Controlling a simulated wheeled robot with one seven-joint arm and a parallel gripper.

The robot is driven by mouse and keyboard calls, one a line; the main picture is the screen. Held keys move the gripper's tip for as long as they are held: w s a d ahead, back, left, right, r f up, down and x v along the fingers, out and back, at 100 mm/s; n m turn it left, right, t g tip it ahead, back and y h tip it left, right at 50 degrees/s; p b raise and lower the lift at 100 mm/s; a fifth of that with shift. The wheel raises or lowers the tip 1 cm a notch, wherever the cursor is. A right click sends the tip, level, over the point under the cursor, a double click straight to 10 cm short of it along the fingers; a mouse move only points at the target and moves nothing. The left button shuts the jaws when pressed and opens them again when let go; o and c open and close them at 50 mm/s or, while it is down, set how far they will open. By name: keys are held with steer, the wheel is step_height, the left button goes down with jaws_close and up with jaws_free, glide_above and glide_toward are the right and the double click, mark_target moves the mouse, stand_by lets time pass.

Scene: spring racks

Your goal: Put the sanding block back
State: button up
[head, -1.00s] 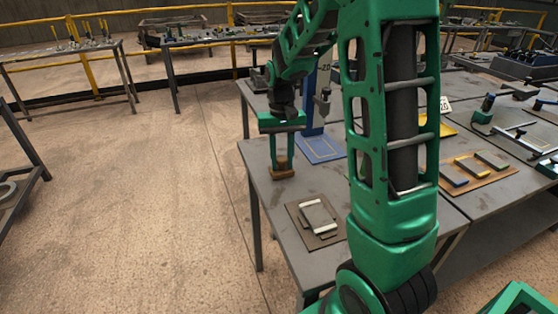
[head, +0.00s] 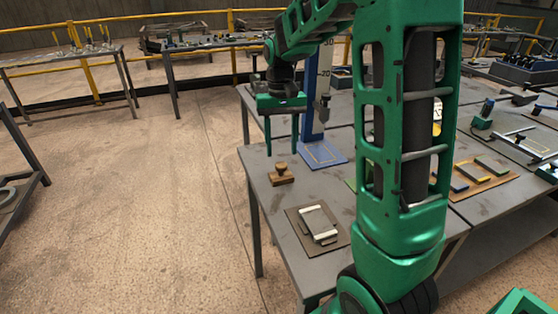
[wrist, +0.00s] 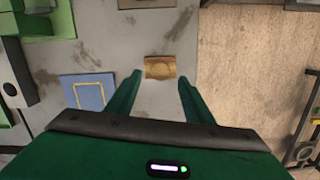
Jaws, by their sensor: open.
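A brown wooden block with a knob on top (head: 281,175) stands on the grey table near its left edge. It also shows in the wrist view (wrist: 160,67), beyond and between the fingertips. I cannot tell for sure whether it is the sanding block. My gripper (head: 282,149) is above it, open and empty, pointing down. A square brown board (head: 336,239) lies nearer on the table. A grey piece with pale bars (head: 318,222) lies on it.
A blue stand (head: 313,125) with a yellow-outlined base is behind and right of the wooden block. The table's left edge is close to the wooden block. My arm hides part of the table.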

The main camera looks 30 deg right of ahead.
step_height(320, 180, up, 5)
steer(key=s+d+f+m, duration=0.1)
steer(key=s+f, duration=0.1)
steer(key=s, duration=1.2)
steer(key=s+d+f+m+t, duration=0.1)
steer(key=s+f, duration=0.2)
steer(key=s, duration=1.1)
steer(key=shift+s+d, duration=0.35)
steer(key=shift+s, duration=0.05)
steer(key=shift+f, duration=0.1)
